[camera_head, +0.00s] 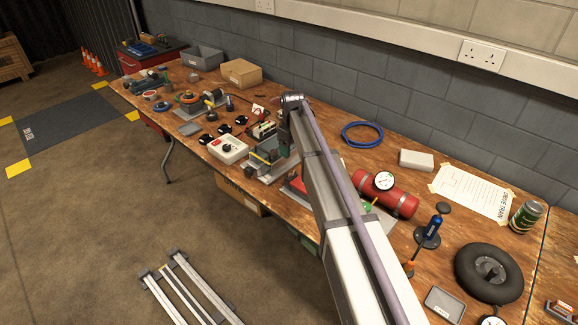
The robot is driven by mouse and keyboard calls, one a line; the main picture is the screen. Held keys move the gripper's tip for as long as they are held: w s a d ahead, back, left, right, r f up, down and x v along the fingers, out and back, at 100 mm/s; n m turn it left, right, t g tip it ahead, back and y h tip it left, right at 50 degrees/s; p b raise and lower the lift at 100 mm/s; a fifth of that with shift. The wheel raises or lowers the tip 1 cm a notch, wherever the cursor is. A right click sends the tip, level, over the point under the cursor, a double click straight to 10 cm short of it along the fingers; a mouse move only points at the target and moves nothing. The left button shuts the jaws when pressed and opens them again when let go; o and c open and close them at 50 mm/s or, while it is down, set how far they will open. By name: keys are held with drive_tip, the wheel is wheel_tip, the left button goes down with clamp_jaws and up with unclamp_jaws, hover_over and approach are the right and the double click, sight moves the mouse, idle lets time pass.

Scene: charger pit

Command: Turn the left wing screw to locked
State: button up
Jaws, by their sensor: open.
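I cannot make out the left wing screw; it is too small or hidden behind my arm. A grey metal fixture with a yellowish-green part (262,158) stands on the workbench (330,130), just left of my arm. I cannot tell whether it carries wing screws. My arm rises from the bottom of the picture to a joint above the bench. My gripper does not show; it seems hidden behind the arm links.
Right of my arm are a red cylinder with a gauge (388,194), a blue hose coil (362,134), a black tyre (489,273) and a can (526,216). A wall bounds the bench behind.

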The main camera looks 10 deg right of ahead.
sight(292, 174)
wheel_tip(292, 174, down, 11)
drive_tip(key=b, duration=1.1)
drive_tip(key=shift+f, duration=0.1)
drive_tip(key=c, duration=0.9)
